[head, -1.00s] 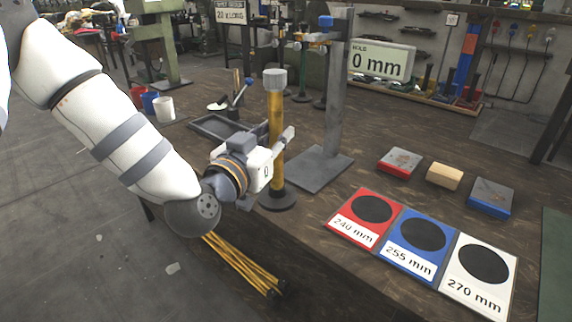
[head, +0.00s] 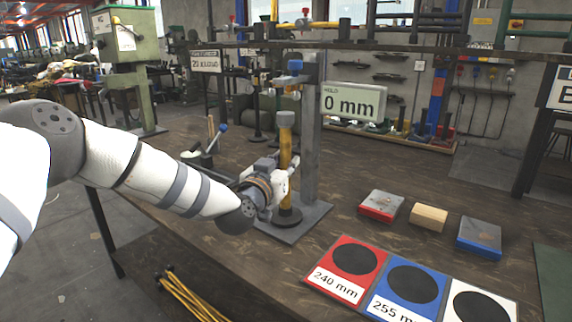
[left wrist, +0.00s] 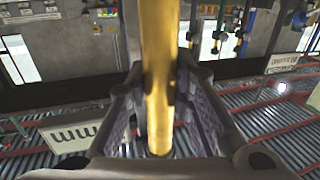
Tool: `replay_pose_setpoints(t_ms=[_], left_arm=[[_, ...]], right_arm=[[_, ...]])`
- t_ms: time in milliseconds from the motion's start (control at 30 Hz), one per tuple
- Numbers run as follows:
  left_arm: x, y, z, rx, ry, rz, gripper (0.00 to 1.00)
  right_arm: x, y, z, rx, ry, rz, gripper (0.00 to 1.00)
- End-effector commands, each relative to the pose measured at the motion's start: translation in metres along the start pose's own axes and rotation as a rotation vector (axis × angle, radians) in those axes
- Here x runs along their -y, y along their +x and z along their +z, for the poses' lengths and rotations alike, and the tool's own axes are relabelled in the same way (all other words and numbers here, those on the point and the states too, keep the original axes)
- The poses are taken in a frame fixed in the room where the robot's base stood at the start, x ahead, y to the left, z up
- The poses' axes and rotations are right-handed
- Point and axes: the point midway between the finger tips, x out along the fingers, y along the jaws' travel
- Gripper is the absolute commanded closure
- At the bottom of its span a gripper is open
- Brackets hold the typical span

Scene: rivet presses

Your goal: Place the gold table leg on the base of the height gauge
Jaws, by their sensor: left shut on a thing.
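The gold table leg (head: 285,150) stands upright, with a grey cap on top and a black round foot at the bottom. My left gripper (head: 288,178) is shut around its shaft. In the left wrist view the gold shaft (left wrist: 158,60) runs between the two fingers. The height gauge has a grey column (head: 310,150), a blue-tipped head, a grey base plate (head: 310,220) and a display (head: 353,103) reading 0 mm. The leg's foot overlaps the base plate in the picture, in front of the column. I cannot tell whether it touches the plate. My right gripper is out of view.
Red, blue and white mats marked 240 mm (head: 341,277), 255 mm (head: 395,309) and partly cut-off white (head: 458,288) lie at front right. Behind them are a red-sided block (head: 381,205), a wooden block (head: 429,217) and a blue-sided block (head: 479,238). Gold rods (head: 185,296) lie below the table.

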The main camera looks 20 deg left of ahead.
Motion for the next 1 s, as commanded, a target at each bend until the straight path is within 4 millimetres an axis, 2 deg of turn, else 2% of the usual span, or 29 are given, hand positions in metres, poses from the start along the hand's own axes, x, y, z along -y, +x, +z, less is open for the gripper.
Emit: replay_pose_setpoints(t_ms=[167,300,333,400,767,867,1000], left_arm=[[0.000,0.000,-0.004,-0.003,0.000,0.000,1.00],[0.000,0.000,0.001,-0.001,0.000,0.000,1.00],[0.000,-0.001,0.002,0.000,0.000,0.000,0.72],[0.000,-0.001,0.001,0.000,0.000,0.000,0.59],[0.000,-0.003,-0.005,-0.002,0.001,0.000,0.59],[0.000,-0.021,-0.008,-0.005,0.001,0.001,0.59],[0.000,-0.058,-0.012,-0.010,0.001,0.001,0.59]], right_arm=[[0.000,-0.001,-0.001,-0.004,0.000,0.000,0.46],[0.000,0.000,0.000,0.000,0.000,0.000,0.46],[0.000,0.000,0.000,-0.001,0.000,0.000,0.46],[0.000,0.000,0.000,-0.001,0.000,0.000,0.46],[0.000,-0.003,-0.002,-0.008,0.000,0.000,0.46],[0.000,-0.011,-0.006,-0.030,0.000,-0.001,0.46],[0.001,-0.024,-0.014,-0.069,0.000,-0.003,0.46]])
